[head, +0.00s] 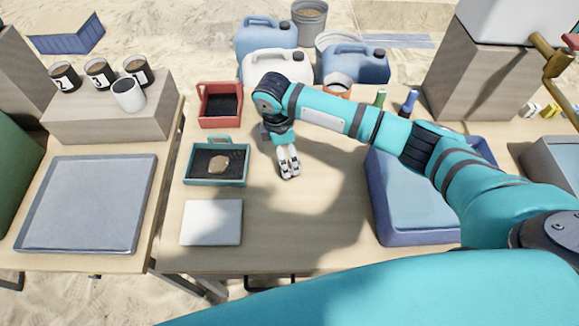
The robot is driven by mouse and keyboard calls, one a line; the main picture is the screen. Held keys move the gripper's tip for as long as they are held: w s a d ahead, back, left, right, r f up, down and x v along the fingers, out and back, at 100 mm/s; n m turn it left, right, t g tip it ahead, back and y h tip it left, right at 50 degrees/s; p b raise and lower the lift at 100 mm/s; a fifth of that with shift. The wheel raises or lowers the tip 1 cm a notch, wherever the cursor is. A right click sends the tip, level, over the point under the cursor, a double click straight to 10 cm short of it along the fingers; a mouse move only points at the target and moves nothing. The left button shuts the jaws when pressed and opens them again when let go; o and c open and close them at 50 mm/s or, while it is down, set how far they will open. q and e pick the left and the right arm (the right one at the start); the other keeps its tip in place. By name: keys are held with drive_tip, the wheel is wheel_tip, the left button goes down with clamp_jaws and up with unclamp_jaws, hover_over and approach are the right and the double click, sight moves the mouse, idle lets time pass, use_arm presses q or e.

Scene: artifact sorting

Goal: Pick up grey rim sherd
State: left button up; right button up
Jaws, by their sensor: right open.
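My right gripper (289,172) points down over the middle of the central table, its fingers close together in the picture, with nothing visible between them. I cannot clearly make out a grey rim sherd. A small grey patch (264,131) shows just left of my wrist, partly hidden by it; I cannot tell what it is. A tan-brown sherd (219,164) lies in the teal-rimmed tray (189,176), left of my gripper and apart from it. My left gripper is not in view.
A red tray (203,119) and a white slab (211,222) stand on the table's left side. A blue bin (408,239) stands at the right, partly under my arm. Jerrycans (277,66) stand behind. The table's front middle is clear.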

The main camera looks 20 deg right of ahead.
sight(289, 164)
drive_tip(key=f, duration=0.4)
drive_tip(key=shift+s+d, duration=0.2)
drive_tip(key=shift+s, duration=0.1)
drive_tip(key=shift+f, duration=0.5)
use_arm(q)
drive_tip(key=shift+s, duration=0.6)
use_arm(e)
drive_tip(key=c, duration=1.3)
